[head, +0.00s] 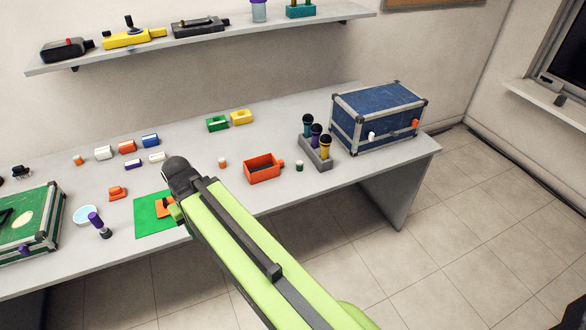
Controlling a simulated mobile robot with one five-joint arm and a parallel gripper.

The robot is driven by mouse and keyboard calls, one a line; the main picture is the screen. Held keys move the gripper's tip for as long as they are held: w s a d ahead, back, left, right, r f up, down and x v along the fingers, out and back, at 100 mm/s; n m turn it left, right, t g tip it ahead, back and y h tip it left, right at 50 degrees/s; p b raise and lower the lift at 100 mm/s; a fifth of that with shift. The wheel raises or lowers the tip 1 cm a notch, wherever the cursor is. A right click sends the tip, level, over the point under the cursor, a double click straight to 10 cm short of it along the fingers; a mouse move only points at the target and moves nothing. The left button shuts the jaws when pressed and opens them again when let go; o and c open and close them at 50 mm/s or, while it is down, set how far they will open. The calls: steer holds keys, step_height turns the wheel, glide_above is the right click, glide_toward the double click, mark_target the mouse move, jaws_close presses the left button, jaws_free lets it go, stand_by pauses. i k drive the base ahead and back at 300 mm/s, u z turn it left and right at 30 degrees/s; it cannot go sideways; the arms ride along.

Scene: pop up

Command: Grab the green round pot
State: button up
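A small dark green round pot (299,165) stands upright on the table. It is just right of the orange open box and left of the grey holder. My lime-green arm reaches up from the bottom right, and its dark joint is over the middle of the table, left of the pot. Only a small lime piece, perhaps of my gripper (175,212), shows below that joint, near the green mat (147,221). My arm hides the rest, so I cannot see the fingers. The pot stands free, clear of my arm.
An orange box (263,169) and a grey holder (318,154) with several knobbed pieces flank the pot. A blue case (377,115) stands at the right end, a green case (32,226) at the left. A wall shelf (204,38) hangs above. Several small blocks lie behind.

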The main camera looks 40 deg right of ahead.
mark_target(299, 163)
steer(key=z, duration=0.05)
steer(key=i, duration=1)
steer(key=u, duration=0.1)
